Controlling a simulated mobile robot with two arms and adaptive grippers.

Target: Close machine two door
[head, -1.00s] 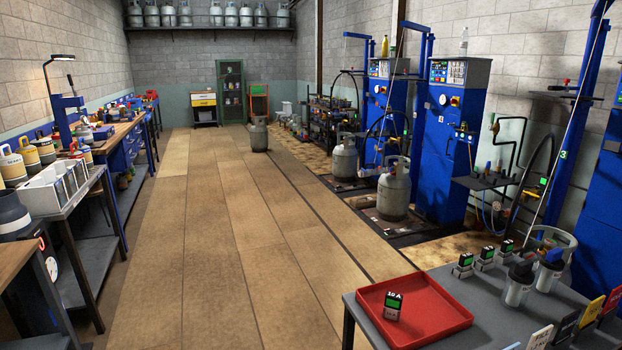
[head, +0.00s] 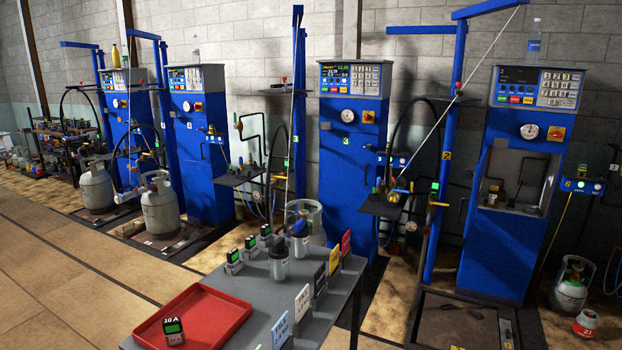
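A tall blue machine (head: 499,250) stands at the right, beside a blue post with a yellow label 2 (head: 446,155). Its upper front has an open compartment (head: 517,178) with a pale interior and small items inside. A narrow blue panel (head: 474,192) at the opening's left side looks like its door, swung outward; its edges are hard to tell from the machine body. Neither of my grippers is in view.
A grey table (head: 262,318) with a red tray (head: 207,318), small devices and cards stands in front, between me and the machines. Blue machine three (head: 347,190) stands left of the open one. A dark floor platform (head: 455,325) lies before it. Gas cylinders (head: 570,290) stand at right.

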